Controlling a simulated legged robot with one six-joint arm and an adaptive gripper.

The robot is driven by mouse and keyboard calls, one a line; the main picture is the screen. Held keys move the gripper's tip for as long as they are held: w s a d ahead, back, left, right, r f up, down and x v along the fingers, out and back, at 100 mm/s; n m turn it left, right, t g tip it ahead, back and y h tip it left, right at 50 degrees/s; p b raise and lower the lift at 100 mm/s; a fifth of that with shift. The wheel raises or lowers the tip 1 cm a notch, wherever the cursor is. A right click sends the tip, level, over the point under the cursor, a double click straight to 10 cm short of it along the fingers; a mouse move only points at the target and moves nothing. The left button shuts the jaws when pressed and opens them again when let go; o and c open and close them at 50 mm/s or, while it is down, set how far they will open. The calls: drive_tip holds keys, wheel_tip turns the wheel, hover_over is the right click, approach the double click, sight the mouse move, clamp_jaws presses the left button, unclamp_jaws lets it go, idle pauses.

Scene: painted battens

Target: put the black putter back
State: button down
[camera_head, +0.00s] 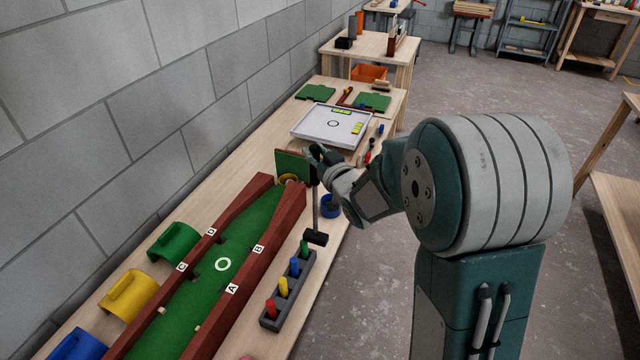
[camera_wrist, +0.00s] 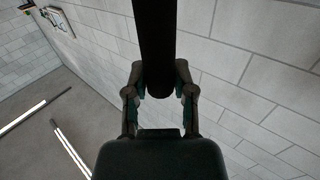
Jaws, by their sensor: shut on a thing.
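The black putter (camera_head: 316,237) hangs upright from my gripper (camera_head: 318,155), its dark head low beside the right wall of the green putting lane and near the far end of the grey peg block. In the wrist view its thick black grip (camera_wrist: 154,40) runs between the fingers of my gripper (camera_wrist: 158,80), which are shut on it from both sides. I cannot tell whether the putter head touches the table. No holder for the putter can be made out with certainty.
The green lane (camera_head: 222,264) has red-brown side walls. A grey block (camera_head: 271,322) with coloured pegs stands right of it. A blue ring-like cup (camera_head: 330,207) is right of the shaft. Green, yellow and blue arches line the left. A white tray (camera_head: 303,131) lies beyond.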

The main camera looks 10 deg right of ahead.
drive_tip(key=w+d+f, duration=0.3)
drive_tip(key=w+f, duration=0.8)
drive_tip(key=shift+f, duration=0.5)
drive_tip(key=shift+c, duration=2.2)
unclamp_jaws()
